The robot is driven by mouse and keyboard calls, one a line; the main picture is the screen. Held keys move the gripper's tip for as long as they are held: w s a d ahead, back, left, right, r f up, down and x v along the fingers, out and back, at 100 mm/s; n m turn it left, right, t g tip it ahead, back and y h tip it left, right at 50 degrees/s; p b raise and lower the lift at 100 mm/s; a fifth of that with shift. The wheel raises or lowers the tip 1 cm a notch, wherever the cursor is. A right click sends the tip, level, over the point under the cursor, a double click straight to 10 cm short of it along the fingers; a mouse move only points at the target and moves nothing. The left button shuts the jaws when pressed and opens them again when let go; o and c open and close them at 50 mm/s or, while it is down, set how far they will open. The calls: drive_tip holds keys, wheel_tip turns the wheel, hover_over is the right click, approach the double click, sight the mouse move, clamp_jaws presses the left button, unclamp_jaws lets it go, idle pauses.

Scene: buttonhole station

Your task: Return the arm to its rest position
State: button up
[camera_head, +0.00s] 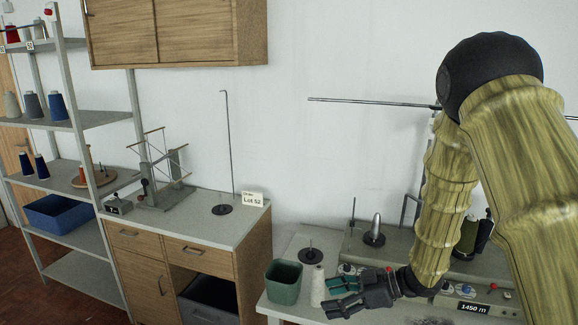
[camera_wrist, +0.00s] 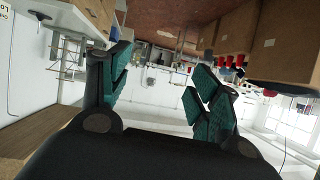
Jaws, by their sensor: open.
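My gripper (camera_head: 343,294) is in the lower middle of the head view, at the end of my arm in its yellowish sleeve. Its two teal-padded fingers point left and stand apart with nothing between them. In the head view it is in front of the right-hand table, near a white cone of thread (camera_head: 318,287) and a green bin (camera_head: 284,282). I cannot tell how far it is from them. In the wrist view my gripper (camera_wrist: 158,85) shows both fingers spread wide, with the room upside down beyond.
A wooden cabinet (camera_head: 252,250) with a thread stand (camera_head: 223,209) and a "Lot 52" card (camera_head: 252,198) stands left of the table. A grey shelf rack (camera_head: 95,120) with cones is farther left. A machine with a "1450 m" display (camera_head: 473,307) is at right.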

drive_tip(key=s+d+f+m+t+h+b, duration=0.1)
drive_tip(key=s+f+m+t+b, duration=0.15)
drive_tip(key=f, duration=0.55)
drive_tip(key=s+f+m+t+h+b, duration=0.1)
drive_tip(key=f+m+h, duration=0.15)
drive_tip(key=f, duration=0.55)
drive_tip(key=s+d+f+m+g+h+b, duration=0.1)
drive_tip(key=s+d+f+m+h, duration=0.15)
drive_tip(key=s+f, duration=0.55)
drive_tip(key=s+d+f+m+h+b, duration=0.2)
drive_tip(key=s+d+f+m, duration=0.15)
drive_tip(key=s+f, duration=0.45)
drive_tip(key=s+d+f+m+g+h+b, duration=0.1)
drive_tip(key=s+d+f+m+g+h, duration=0.1)
drive_tip(key=s+f, duration=0.3)
drive_tip(key=s+d+f+m+g+h+b, duration=0.1)
drive_tip(key=s+f, duration=0.4)
drive_tip(key=s, duration=0.9)
drive_tip(key=shift+d+f+m+g+h+b, duration=0.3)
drive_tip(key=shift+d+m+g+h, duration=0.2)
drive_tip(key=shift+m+g+h, duration=0.4)
